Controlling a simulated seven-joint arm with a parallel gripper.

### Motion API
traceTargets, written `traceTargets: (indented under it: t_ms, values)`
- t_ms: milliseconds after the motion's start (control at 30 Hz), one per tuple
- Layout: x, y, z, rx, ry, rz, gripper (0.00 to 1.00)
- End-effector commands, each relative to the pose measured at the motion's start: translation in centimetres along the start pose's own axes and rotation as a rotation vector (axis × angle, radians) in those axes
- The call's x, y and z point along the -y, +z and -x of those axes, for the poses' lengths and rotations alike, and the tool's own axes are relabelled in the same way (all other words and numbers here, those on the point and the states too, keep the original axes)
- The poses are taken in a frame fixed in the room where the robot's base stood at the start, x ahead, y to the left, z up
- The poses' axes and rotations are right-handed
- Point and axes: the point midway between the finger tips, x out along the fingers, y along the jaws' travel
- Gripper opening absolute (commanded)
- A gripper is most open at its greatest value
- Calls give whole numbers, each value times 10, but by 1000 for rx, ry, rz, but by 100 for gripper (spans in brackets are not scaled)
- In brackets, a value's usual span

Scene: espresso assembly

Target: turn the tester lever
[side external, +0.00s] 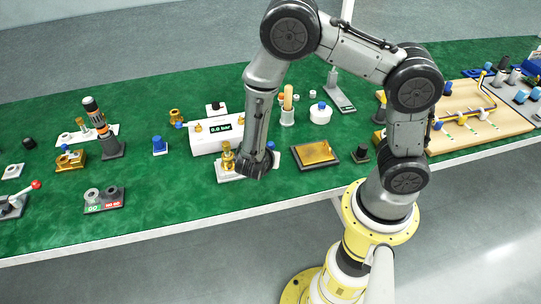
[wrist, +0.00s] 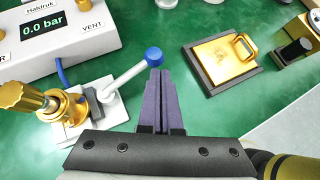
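The tester lever (wrist: 125,77) is a pale rod with a blue ball knob (wrist: 153,57), on a white base plate (wrist: 110,115) beside a brass fitting (wrist: 70,105). In the wrist view it slants up to the right. In the side view the brass fitting (side external: 228,158) stands just left of my gripper (side external: 255,168), and the lever is mostly hidden. My gripper (wrist: 159,72) points down with its two dark fingers together and nothing visible between them. Its tips overlap the knob's lower edge in the wrist view; I cannot tell whether they touch.
The white pressure box (wrist: 60,30) reads 0.0 bar and stands behind the lever, with a blue hose to the base. A gold plate on a dark tray (wrist: 205,85) lies to the right. Green mat (wrist: 170,35) is clear between them.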

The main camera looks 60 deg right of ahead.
Motion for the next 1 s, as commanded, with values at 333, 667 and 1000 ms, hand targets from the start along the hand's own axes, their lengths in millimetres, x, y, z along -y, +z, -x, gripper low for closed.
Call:
traceTargets:
  t_ms: [333,667,1000]
  values:
    - [9,-34,27,0,6,7,0]
    - [20,-30,97,-1,7,1,0]
    - [26,-23,119,-6,-15,-24,0]
